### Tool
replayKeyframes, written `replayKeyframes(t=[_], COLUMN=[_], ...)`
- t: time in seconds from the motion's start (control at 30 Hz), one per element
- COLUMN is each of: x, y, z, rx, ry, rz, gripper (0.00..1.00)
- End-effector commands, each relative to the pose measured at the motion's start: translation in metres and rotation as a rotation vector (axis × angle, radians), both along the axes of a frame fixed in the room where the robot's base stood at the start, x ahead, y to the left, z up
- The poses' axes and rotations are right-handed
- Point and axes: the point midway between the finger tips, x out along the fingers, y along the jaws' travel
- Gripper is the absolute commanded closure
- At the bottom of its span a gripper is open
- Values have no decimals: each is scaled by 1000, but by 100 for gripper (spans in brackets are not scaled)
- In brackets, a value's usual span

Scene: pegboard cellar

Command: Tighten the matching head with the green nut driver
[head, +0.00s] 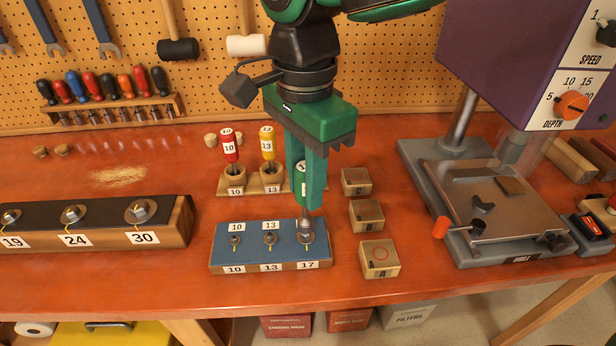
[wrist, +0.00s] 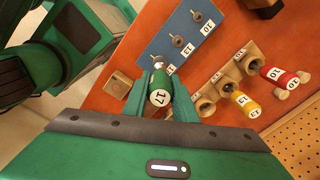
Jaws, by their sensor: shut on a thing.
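My gripper (head: 308,203) is shut on the green nut driver, whose handle shows between the fingers (head: 302,180). In the wrist view the green driver (wrist: 160,92) has a white cap marked 17. It points down at the blue block (head: 225,246), with its metal socket at the 17 head (head: 307,239). I cannot tell whether the socket is fully seated on it. The 10 head (head: 235,240) and the 13 head (head: 270,239) sit to its left, uncovered, each with a yellow mark.
The red 10 driver (head: 230,147) and yellow 13 driver (head: 268,143) stand in a wooden holder (head: 252,188) behind the block. Wooden blocks, including block A (head: 379,260), line its right side. A dark-topped block with larger heads (head: 100,240) is left; a drill press (head: 490,210) is right.

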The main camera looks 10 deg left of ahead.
Motion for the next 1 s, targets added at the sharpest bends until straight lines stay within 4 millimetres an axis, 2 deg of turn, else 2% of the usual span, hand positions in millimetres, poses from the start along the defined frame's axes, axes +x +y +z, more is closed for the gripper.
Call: replayKeyframes(t=[1.0], x=[0], y=[0], z=[-17], rx=[0], ry=[0], rz=[0], gripper=[100])
